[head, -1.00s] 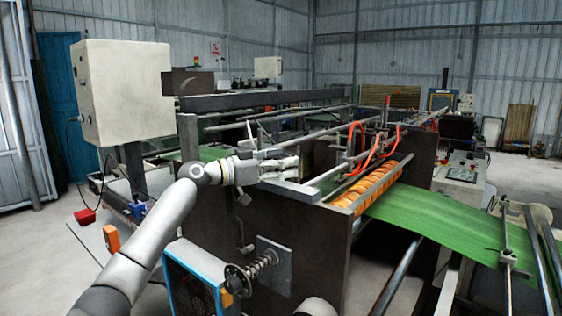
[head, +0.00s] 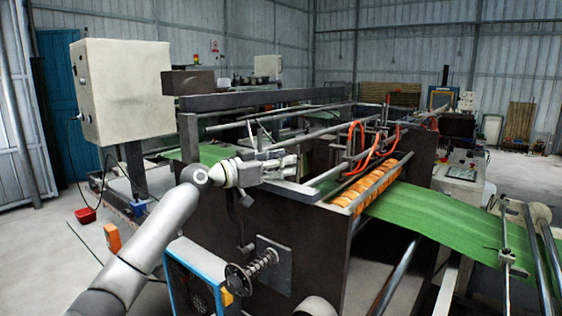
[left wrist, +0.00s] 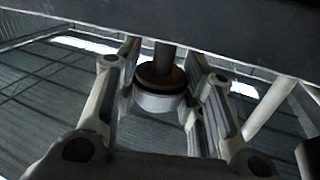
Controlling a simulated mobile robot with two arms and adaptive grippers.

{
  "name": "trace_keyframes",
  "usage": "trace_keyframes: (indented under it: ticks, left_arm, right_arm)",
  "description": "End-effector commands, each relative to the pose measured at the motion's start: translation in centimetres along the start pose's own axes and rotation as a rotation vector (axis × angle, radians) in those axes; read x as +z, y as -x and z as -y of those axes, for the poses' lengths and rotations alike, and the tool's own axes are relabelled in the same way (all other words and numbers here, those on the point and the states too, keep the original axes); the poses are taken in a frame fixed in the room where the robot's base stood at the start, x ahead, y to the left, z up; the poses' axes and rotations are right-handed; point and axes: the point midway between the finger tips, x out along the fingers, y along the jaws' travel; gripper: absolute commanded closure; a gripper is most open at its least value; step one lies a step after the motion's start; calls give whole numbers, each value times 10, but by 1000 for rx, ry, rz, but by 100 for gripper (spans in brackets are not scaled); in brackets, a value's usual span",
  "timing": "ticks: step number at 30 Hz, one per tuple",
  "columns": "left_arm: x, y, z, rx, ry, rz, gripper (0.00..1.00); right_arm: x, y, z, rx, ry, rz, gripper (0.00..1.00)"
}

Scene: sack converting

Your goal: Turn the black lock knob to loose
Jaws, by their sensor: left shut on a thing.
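My left gripper (head: 286,167) reaches in from the left over the top of the dark machine frame. In the left wrist view its two fingers (left wrist: 163,82) stand on either side of a round knob on a dark shaft. I take this to be the lock knob (left wrist: 160,101); it shows a pale grey rim and a dark brownish part where it meets the shaft. The gripper is shut on it. In the head view the knob is hidden by the gripper and bars, and its turn position cannot be read. My right gripper is not in view.
A dark side plate (head: 290,225) stands below the gripper, with a spring-loaded shaft (head: 250,270) sticking out. Orange rollers (head: 375,187), red hoses (head: 365,150) and a green sheet (head: 440,225) lie to the right. A grey cabinet (head: 125,92) stands at the left.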

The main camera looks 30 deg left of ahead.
Motion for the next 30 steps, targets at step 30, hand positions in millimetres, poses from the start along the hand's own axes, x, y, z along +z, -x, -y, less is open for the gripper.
trace_keyframes:
  ticks: [30]
  left_arm:
    - [0,-1,-3,-418,5,26,87]
  right_arm:
    - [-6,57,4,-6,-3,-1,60]
